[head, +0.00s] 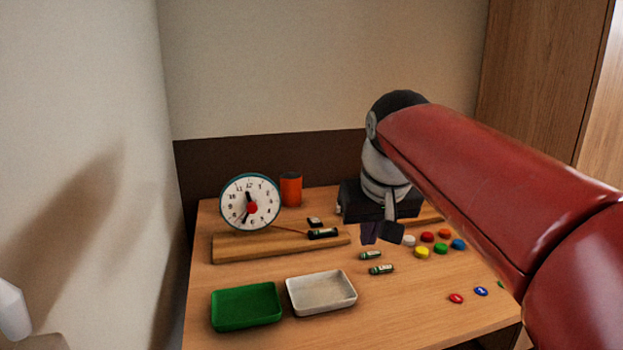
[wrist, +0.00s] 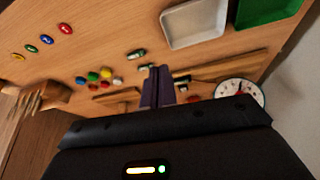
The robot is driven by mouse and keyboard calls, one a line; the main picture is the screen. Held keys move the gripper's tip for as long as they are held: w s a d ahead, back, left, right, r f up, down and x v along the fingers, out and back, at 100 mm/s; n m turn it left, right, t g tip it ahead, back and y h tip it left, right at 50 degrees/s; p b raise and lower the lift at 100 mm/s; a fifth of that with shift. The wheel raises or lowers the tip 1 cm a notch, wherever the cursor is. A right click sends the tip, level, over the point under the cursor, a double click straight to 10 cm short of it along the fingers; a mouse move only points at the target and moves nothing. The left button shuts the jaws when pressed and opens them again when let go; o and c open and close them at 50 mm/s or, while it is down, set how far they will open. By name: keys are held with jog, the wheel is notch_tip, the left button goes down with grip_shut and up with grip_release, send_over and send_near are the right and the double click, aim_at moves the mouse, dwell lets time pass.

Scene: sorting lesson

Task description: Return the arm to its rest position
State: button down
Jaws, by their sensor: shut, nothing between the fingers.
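My red arm reaches in from the right in the head view. My gripper (head: 382,233) hangs above the wooden table (head: 420,315), pointing down. Its fingers are together with nothing between them. The closed fingers also show in the wrist view (wrist: 157,88). In the head view two green-and-white batteries, one (head: 370,255) and another (head: 381,269), lie on the table just below the fingers. Part of the table behind the gripper is hidden by my arm.
A green tray (head: 246,306) and a white tray (head: 321,293) stand in front. Several coloured discs lie right of the gripper. A wall bounds the left.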

jog(key=s+d+f+m, duration=0.1)
jog(key=s+d+f, duration=0.2)
jog(key=s+f, duration=0.5)
jog(key=s+d+f, duration=0.3)
jog(key=s+f, duration=0.6)
jog(key=s, duration=0.1)
jog(key=shift+s+m+t+h, duration=0.15)
jog(key=shift+m+t+h, duration=0.15)
jog(key=shift+m+t, duration=0.1)
